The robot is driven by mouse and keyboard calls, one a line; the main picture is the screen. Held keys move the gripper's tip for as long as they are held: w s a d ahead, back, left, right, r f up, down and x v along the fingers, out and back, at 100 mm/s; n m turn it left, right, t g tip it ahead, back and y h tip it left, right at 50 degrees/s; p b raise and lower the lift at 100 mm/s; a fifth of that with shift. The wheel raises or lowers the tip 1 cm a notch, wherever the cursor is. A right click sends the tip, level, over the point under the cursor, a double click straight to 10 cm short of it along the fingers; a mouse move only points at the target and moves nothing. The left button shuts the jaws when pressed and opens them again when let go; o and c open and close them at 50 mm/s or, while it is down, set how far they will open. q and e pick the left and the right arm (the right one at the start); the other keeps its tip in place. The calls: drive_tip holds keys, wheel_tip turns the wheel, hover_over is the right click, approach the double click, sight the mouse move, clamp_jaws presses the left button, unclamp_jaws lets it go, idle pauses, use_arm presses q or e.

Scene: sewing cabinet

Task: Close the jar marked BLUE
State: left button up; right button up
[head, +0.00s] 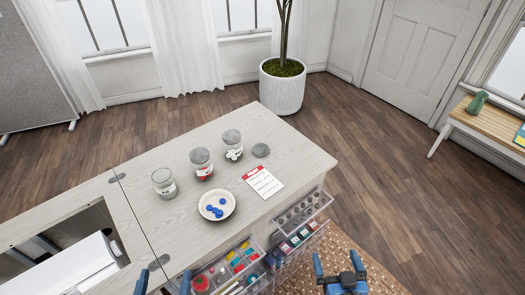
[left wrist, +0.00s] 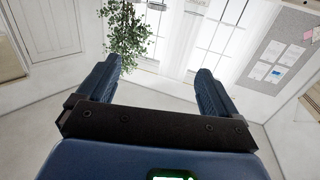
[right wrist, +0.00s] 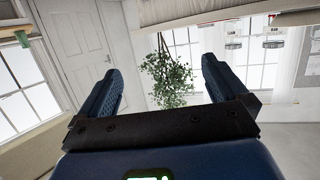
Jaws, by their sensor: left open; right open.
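Three glass jars stand on the cabinet top in the head view. The left jar (head: 163,184) has no lid and looks empty. The middle jar (head: 201,164) has a grey lid and red contents; the right jar (head: 232,146) has a grey lid and whitish contents. Their labels are too small to read. A loose grey lid (head: 261,150) lies right of the jars. A pale dish (head: 217,197) holds several blue buttons (head: 217,211). My left gripper (head: 164,274) and right gripper (head: 337,258) are open and empty, at the bottom of the head view, apart from the jars.
A red-headed card (head: 262,182) lies right of the dish. Open clear drawers with sewing supplies (head: 238,262) jut from the cabinet front, one upper drawer (head: 302,211) further right. A white sewing machine (head: 80,266) is at lower left. The cabinet top's right end is clear.

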drive_tip(key=s+d+r+t, duration=0.1)
drive_tip(key=s+r+t, duration=0.2)
drive_tip(key=s+r, duration=0.4)
drive_tip(key=shift+s+d+r+m+h, duration=0.3)
drive_tip(key=shift+d+r+h, duration=0.1)
drive_tip(key=shift+r, duration=0.1)
drive_tip(key=shift+c, duration=0.2)
